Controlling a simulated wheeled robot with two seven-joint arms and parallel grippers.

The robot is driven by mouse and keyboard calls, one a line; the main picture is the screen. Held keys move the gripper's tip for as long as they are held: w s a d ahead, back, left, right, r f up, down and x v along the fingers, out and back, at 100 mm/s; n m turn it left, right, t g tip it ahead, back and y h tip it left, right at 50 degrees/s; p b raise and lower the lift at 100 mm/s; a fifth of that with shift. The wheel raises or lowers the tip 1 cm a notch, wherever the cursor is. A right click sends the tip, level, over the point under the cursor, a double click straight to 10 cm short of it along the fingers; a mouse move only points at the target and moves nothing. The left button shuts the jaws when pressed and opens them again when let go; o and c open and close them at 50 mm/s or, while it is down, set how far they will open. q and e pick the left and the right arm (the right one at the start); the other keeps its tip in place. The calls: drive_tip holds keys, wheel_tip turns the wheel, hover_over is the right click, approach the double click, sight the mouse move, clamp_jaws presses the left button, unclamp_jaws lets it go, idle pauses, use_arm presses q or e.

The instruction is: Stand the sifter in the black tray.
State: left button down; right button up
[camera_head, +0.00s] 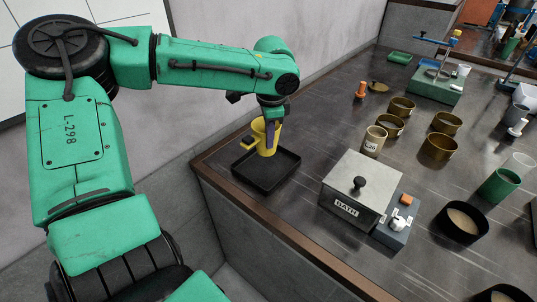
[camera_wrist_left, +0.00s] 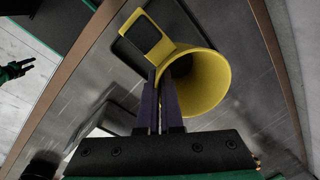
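The yellow sifter (camera_head: 262,134), a cup with a loop handle, is upright over the black tray (camera_head: 278,181) at the table's left corner. I cannot tell whether its base touches the tray floor. My left gripper (camera_head: 270,136) points down, its dark purple fingers close together on the sifter's wall. In the left wrist view the sifter (camera_wrist_left: 212,80) shows its round mouth and handle, with the fingers (camera_wrist_left: 159,100) at its side; part of the tray (camera_wrist_left: 126,52) shows behind. At that view's left edge, a small green and black gripper (camera_wrist_left: 24,67), seemingly my right one, has its fingers apart.
A BATH box (camera_head: 350,188) stands right of the tray, with a small grey device (camera_head: 396,228) beside it. A beige cup (camera_head: 374,141), several brass bowls (camera_head: 439,147) and an orange item (camera_head: 361,90) stand farther back. The wooden table edge (camera_head: 240,213) runs close to the tray.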

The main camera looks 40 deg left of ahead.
use_arm(q)
wheel_tip(320, 180, down, 7)
drive_tip(key=shift+r, duration=0.1)
use_arm(e)
drive_tip(key=shift+w+d+f, duration=0.15)
drive_tip(key=shift+w+d, duration=0.05)
drive_tip(key=shift+d, duration=0.35)
use_arm(q)
drive_tip(key=c, duration=1.1)
unclamp_jaws()
drive_tip(key=r, duration=0.4)
drive_tip(key=d+r, duration=0.1)
drive_tip(key=r, duration=0.3)
drive_tip(key=s+r, duration=0.1)
drive_tip(key=r, duration=0.3)
drive_tip(key=shift+d, duration=0.15)
use_arm(e)
drive_tip(key=shift+a+r, duration=0.15)
drive_tip(key=shift+r, duration=0.25)
